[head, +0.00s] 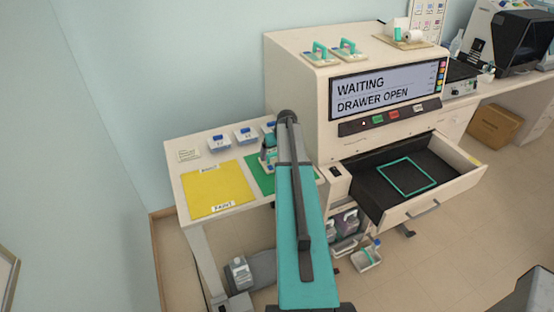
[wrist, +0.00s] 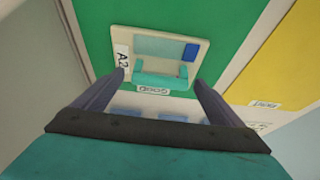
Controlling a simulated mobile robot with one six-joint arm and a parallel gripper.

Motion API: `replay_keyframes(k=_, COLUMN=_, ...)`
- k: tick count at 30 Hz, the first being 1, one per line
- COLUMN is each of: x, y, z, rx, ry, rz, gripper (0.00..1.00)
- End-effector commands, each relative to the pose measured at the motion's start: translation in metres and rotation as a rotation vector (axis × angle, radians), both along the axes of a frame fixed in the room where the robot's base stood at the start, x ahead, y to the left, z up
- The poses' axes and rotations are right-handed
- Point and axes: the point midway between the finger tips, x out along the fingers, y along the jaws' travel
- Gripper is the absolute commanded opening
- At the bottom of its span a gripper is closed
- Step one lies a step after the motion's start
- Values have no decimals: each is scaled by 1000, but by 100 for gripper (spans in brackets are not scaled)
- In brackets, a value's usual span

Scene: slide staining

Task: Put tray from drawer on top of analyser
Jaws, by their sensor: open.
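The analyser (head: 300,90) is a large cream machine whose screen reads "WAITING DRAWER OPEN". Its dark-lined drawer (head: 368,185) is pulled out, and only a teal square outline shows inside, with no tray. Two small trays with teal handles, a left one (head: 320,55) and a right one (head: 347,48), sit on the analyser's top. In the wrist view a cream tray (wrist: 185,35) marked A2, with a teal handle and a blue patch, lies on the green mat (wrist: 95,15). My gripper (wrist: 157,80) is open, its fingers on either side of that tray's handle; contact is unclear.
A yellow mat (head: 215,190) lies beside the green one on a white side table. Blue-and-white boxes (head: 245,136) stand at its back. A white roll on a board (head: 408,38) occupies the analyser's top right.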

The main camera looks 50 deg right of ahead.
Motion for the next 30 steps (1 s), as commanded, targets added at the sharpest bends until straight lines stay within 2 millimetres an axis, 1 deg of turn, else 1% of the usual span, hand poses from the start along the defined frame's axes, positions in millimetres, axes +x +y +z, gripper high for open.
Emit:
replay_keyframes(k=3, x=5, y=0, z=-8, rx=1, ry=2, rz=1, gripper=91)
replay_keyframes(k=7, x=6, y=-1, z=-14, rx=1, ry=0, rz=1, gripper=91)
replay_keyframes(k=24, x=6, y=-1, z=-15, rx=0, ry=0, rz=1, gripper=91)
replay_keyframes(k=26, x=6, y=-1, z=-15, rx=0, ry=0, rz=1, gripper=82)
replay_keyframes(k=30, x=6, y=-1, z=-15, rx=0, ry=0, rz=1, gripper=59)
